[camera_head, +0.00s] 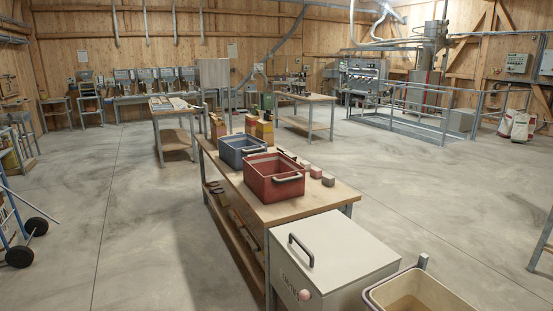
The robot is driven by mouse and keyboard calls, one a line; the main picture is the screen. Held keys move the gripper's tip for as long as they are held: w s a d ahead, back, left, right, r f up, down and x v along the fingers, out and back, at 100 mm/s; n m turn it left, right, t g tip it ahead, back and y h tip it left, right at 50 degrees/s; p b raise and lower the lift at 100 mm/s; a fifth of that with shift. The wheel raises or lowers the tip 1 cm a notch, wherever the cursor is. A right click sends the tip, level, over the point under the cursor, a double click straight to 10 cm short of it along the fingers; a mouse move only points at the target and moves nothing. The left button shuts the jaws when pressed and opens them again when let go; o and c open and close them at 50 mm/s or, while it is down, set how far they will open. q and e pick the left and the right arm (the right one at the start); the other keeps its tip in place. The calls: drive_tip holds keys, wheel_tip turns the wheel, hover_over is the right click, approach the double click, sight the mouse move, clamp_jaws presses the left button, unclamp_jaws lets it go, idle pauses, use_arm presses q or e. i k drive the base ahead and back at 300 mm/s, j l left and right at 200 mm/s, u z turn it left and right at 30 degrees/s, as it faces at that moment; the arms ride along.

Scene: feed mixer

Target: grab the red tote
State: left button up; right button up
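The red tote (273,189) stands upright on the near part of a long wooden-topped table (315,198).
Small blocks (316,172) sit right of the red tote. A grey lidded box (335,255) with a black handle and a cream bin (420,302) stand nearer. A blue wheeled cart (15,225) is at left. The concrete floor (135,220) left of the table is clear.

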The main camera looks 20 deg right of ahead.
sight(272, 177)
drive_tip(key=i+j+z, duration=0.25)
drive_tip(key=i, duration=0.35)
drive_tip(key=i+j+z, duration=0.2)
drive_tip(key=i, duration=0.4)
drive_tip(key=i+j+z, duration=0.25)
drive_tip(key=i+j, duration=1.4)
drive_tip(key=i, duration=0.15)
